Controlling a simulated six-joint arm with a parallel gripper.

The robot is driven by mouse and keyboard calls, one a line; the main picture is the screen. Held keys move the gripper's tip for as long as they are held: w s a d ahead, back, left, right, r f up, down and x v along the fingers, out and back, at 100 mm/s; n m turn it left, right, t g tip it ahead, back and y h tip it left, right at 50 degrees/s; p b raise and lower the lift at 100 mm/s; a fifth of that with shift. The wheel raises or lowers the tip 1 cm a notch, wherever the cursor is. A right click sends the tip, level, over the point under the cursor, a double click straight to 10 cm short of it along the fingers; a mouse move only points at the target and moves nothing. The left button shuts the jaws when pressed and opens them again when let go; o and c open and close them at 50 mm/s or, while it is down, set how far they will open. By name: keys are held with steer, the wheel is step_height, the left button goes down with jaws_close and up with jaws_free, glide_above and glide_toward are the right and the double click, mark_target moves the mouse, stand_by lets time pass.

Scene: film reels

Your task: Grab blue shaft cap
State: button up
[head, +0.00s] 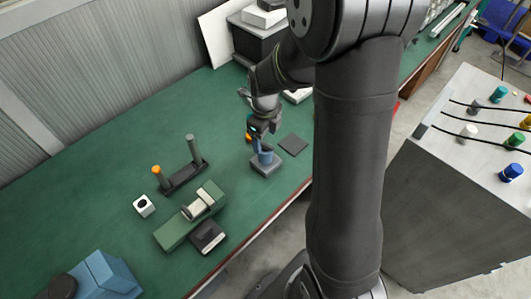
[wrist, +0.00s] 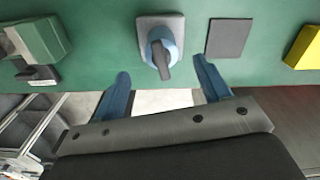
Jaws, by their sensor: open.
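A round blue cap (wrist: 171,44) sits on a square grey base (wrist: 146,22) on the green bench. A dark grey piece (wrist: 161,66) sticks out from its middle, and I cannot tell if it is a shaft or a lever. My gripper (wrist: 162,74) is open, with its two blue fingers wide apart. In the wrist view the cap lies between and just beyond the fingertips, with clear gaps on both sides. In the head view my gripper (head: 264,147) is directly above the grey base (head: 266,168) and partly hides the cap.
A flat dark square (head: 292,144) lies right of the base. To the left are a two-post stand (head: 182,178) with an orange top, a white cube (head: 144,206) and a green block (head: 177,232). A yellow object (wrist: 304,48) is at the wrist view's right edge.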

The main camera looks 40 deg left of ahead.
mark_target(265, 144)
steer(key=shift+w+f, duration=0.1)
steer(key=shift+f, duration=3)
steer(key=c, duration=1.2)
